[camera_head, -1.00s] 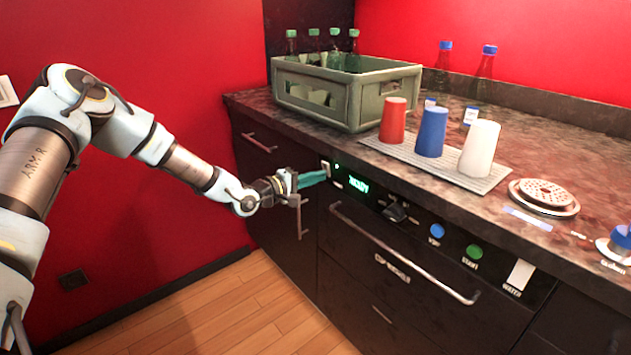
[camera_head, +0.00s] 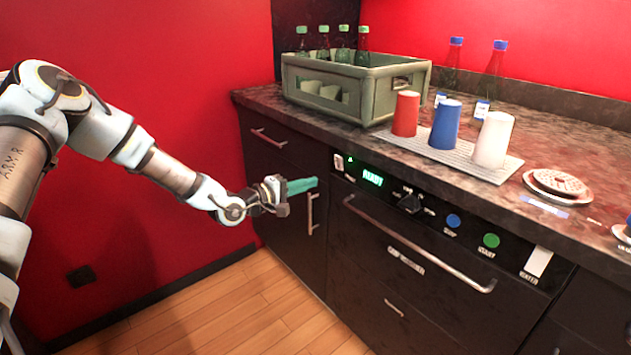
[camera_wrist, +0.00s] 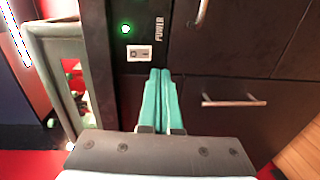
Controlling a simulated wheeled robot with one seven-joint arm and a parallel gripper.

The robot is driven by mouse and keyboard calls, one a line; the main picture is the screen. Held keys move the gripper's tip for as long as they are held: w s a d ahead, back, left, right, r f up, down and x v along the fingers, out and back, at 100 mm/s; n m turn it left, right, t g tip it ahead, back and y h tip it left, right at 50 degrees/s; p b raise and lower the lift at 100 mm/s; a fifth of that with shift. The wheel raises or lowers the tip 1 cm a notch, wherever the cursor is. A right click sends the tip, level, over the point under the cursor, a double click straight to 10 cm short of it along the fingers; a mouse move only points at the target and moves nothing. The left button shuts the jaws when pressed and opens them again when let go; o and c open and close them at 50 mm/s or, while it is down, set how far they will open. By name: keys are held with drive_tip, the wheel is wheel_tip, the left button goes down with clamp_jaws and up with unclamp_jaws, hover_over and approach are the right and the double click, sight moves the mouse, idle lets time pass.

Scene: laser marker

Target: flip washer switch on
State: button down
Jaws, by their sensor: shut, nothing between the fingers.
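The washer's control panel (camera_head: 465,222) runs along the front below the counter edge. Its small white power switch (camera_head: 339,162) is at the panel's left end, and in the wrist view the switch (camera_wrist: 139,53) sits below a lit green lamp (camera_wrist: 126,29) and beside the word POWER. The display (camera_head: 373,179) reads READY in green. My gripper (camera_head: 314,183) has teal fingers, closed together and empty, a little left of and below the switch in the head view. In the wrist view its fingertips (camera_wrist: 160,73) are just below and right of the switch, apparently apart from it.
The washer door handle (camera_head: 420,245) and a cabinet handle (camera_head: 311,213) stick out nearby. On the counter are a green crate (camera_head: 325,90) of bottles, red (camera_head: 405,114), blue (camera_head: 445,125) and white (camera_head: 492,140) cups on a mat. The floor in front is clear.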

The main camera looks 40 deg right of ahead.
drive_tip(key=a, duration=0.6)
drive_tip(key=shift+w+f+b, duration=0.15)
drive_tip(key=shift+f+b, duration=0.3)
drive_tip(key=w+a+r+m+t+y+p, duration=0.1)
drive_tip(key=w+a+y, duration=0.3)
drive_tip(key=a, duration=0.5)
drive_tip(key=w+a+m+t+y+p, duration=0.1)
drive_tip(key=w+a+t+y, duration=0.15)
drive_tip(key=a, duration=0.55)
drive_tip(key=w+a+r+t+y+p, duration=0.15)
drive_tip(key=w+a+y, duration=0.3)
drive_tip(key=a, duration=0.45)
drive_tip(key=s+a+r+y+p, duration=0.1)
drive_tip(key=s+a+r+y, duration=0.15)
drive_tip(key=a, duration=0.55)
drive_tip(key=s+a+r+y+p, duration=0.15)
drive_tip(key=a+r, duration=0.25)
drive_tip(key=a, duration=0.4)
drive_tip(key=s+a+r+n+g+y, duration=0.1)
drive_tip(key=s+a+r+g, duration=0.1)
drive_tip(key=s+a+r, duration=0.4)
drive_tip(key=shift+s+a+n+g+y+p, duration=0.35)
drive_tip(key=shift+s+a, duration=0.5)
drive_tip(key=shift+s, duration=0.35)
